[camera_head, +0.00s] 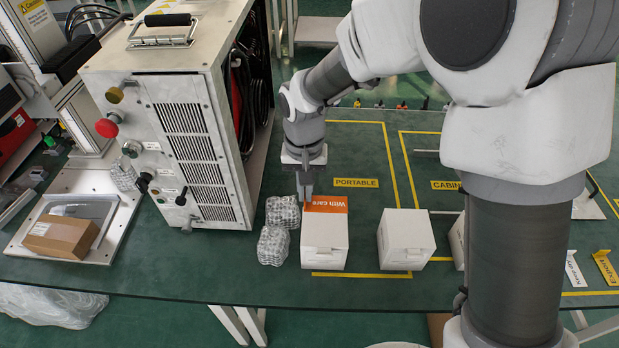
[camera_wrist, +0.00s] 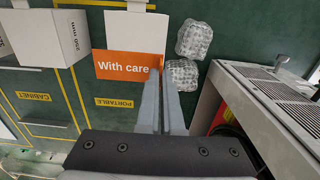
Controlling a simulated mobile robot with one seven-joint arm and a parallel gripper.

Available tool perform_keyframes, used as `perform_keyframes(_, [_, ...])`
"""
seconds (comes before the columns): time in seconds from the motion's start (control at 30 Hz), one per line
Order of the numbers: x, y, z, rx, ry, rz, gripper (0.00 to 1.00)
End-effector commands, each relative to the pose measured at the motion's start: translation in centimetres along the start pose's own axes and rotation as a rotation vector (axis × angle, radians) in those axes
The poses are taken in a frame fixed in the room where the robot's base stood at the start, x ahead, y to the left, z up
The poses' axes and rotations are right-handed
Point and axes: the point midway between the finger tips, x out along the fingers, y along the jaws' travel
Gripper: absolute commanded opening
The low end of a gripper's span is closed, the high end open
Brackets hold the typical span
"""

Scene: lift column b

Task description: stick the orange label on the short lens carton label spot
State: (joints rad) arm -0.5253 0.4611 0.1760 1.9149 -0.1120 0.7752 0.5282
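The orange label (camera_head: 327,203), printed "With care", is at the far edge of the top of the left white carton (camera_head: 324,232). In the wrist view the label (camera_wrist: 125,66) lies flat beside the white carton face (camera_wrist: 135,30). I cannot tell whether it touches the carton. My gripper (camera_head: 305,197) points down at the label's left end. In the wrist view my gripper's fingers (camera_wrist: 161,72) are close together, with the label's edge at their tips. The carton's label spot cannot be made out, and no writing naming this carton is readable.
A second white carton (camera_head: 405,240) stands to the right, another partly behind my arm. Bubble-wrapped items (camera_head: 273,245) sit close on the left, beside a large grey machine (camera_head: 185,130). "Keep dry" (camera_head: 575,270) and "Export" (camera_head: 606,267) labels are at the right. Green table is clear around the "PORTABLE" marking (camera_head: 356,183).

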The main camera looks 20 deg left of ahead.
Motion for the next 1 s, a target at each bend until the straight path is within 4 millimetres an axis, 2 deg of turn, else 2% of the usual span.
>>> perform_keyframes(0.57, [0.2,0.0,0.1,0.000,0.000,0.000,0.00])
perform_keyframes(1.0, [3.2,0.0,0.1,0.000,-0.001,0.001,0.00])
